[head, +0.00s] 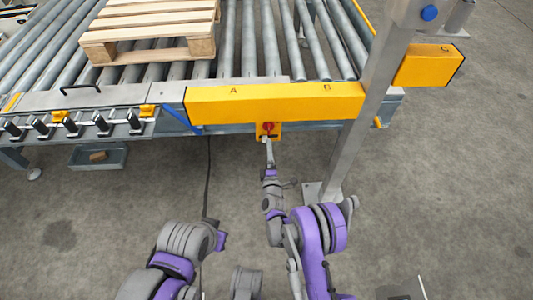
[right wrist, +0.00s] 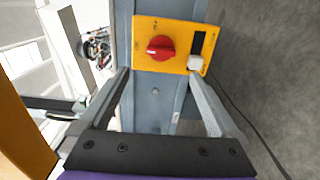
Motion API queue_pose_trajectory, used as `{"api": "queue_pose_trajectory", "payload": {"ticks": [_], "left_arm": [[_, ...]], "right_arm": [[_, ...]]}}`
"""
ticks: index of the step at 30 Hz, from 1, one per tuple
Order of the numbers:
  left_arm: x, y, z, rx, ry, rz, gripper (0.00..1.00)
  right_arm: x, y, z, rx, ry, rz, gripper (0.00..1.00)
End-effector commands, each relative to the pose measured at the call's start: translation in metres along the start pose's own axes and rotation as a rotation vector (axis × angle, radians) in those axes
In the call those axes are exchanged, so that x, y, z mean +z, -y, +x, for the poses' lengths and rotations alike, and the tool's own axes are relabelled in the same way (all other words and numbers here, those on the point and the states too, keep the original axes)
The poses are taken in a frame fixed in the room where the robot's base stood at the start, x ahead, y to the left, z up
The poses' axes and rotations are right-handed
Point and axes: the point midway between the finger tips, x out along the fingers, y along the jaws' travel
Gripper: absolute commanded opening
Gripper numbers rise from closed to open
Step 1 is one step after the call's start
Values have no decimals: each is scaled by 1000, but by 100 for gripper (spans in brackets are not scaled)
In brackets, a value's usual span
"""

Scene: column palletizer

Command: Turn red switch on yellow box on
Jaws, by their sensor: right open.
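The yellow box (head: 276,131) with the red switch (head: 268,127) hangs under the long yellow beam at the conveyor's front edge. In the right wrist view the red switch (right wrist: 160,47) is a round knob on the face of the yellow box (right wrist: 178,28), beside a dark slot. My right gripper (head: 269,144) is just below the box in the head view. Its fingers (right wrist: 160,74) are open and empty, with the knob beyond and between their tips; I see no contact. A small white part (right wrist: 195,62) shows near one fingertip. My left arm shows at lower left, its gripper not visible.
The yellow beam (head: 285,101) lies above the box, and a grey metal post (head: 370,110) stands to its right. A wooden pallet (head: 150,28) rests on the rollers. A dark cable hangs to the floor. The floor before the conveyor is mostly clear.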

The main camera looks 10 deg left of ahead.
Motion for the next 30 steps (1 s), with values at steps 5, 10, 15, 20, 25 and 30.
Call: {"api": "queue_pose_trajectory", "payload": {"ticks": [5, 10, 15, 20, 25, 30], "left_arm": [[0, 0, 1, 0, 0, 0, 0], [0, 0, 1, 0, 0, 0, 0], [0, 0, 1, 0, 0, 0, 0], [0, 0, 1, 0, 0, 0, 0], [0, 0, 1, 0, 0, 0, 0], [0, 0, 1, 0, 0, 0, 0]], "right_arm": [[4, 0, 1, -1, 1, 1, 98], [4, 0, 1, 0, 0, 1, 98], [4, 0, 1, 0, 0, 1, 98], [4, 0, 0, 0, 0, 1, 98], [7, -6, 2, -10, -3, 16, 98], [27, -42, 7, -83, -24, 133, 98]]}}
